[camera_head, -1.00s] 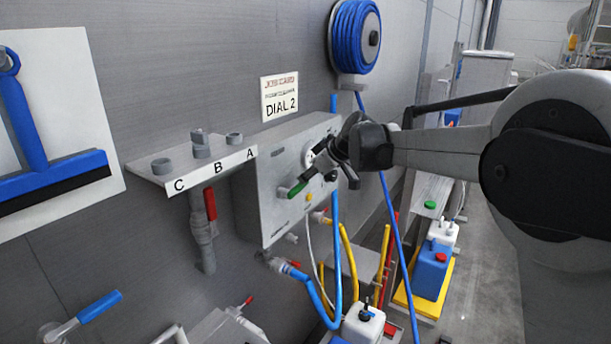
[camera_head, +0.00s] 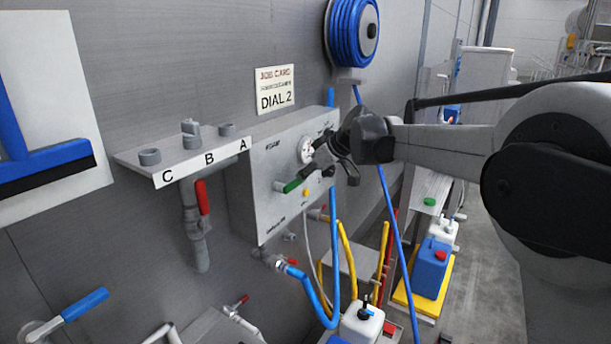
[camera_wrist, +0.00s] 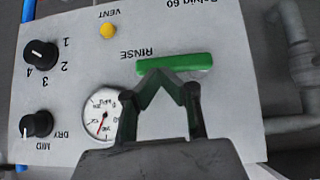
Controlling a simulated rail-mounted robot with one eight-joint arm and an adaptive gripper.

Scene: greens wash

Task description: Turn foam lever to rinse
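The foam lever, a green handle (camera_head: 293,185), sticks out from the front of the grey dial panel (camera_head: 262,215). In the wrist view the lever (camera_wrist: 190,62) lies level across the picture, next to the upside-down word RINSE. My gripper (camera_head: 316,167) is in front of the panel, at the lever's right end. In the wrist view my gripper's (camera_wrist: 166,74) fingers bend inward and their tips meet at the lever's lower edge. No part of the lever shows clearly between them, and I cannot tell whether they touch it.
A pressure gauge (camera_wrist: 104,114), two black dials (camera_wrist: 40,54) and a yellow VENT button (camera_wrist: 108,31) are close by. A shelf marked A, B, C (camera_head: 150,172) juts out left of the panel. Blue hose (camera_head: 335,250) hangs below.

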